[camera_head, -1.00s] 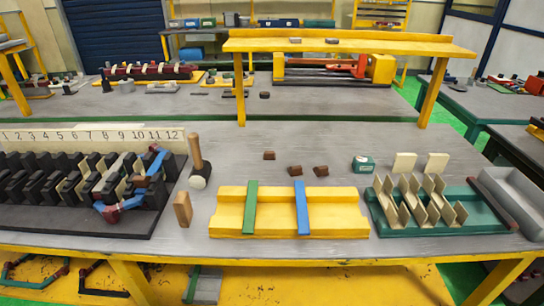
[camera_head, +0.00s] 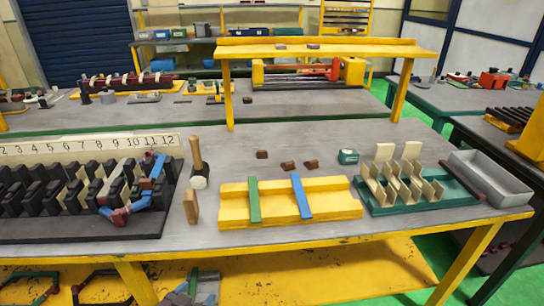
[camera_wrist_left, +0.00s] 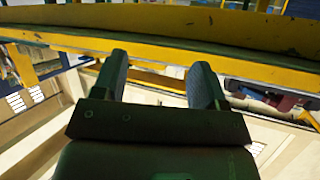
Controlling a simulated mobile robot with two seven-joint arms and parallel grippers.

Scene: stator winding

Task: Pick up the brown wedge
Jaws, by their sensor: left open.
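Three small dark brown wedges lie loose on the grey bench behind the yellow fixture in the head view: one at the back left (camera_head: 262,154), one in the middle (camera_head: 288,165) and one at the right (camera_head: 311,163). Nothing touches them. In the left wrist view my left gripper (camera_wrist_left: 160,65) is open and empty, its two fingers apart, with a yellow beam beyond them. In the head view, grey parts at the bottom edge, low in front of the bench, seem to be this gripper; they are cut off. My right gripper is not in view.
The yellow fixture (camera_head: 335,206) carries a green strip (camera_head: 254,200) and a blue strip (camera_head: 301,197). A small green box (camera_head: 348,156) sits right of the wedges. A yellow raised shelf (camera_head: 350,50) stands behind.

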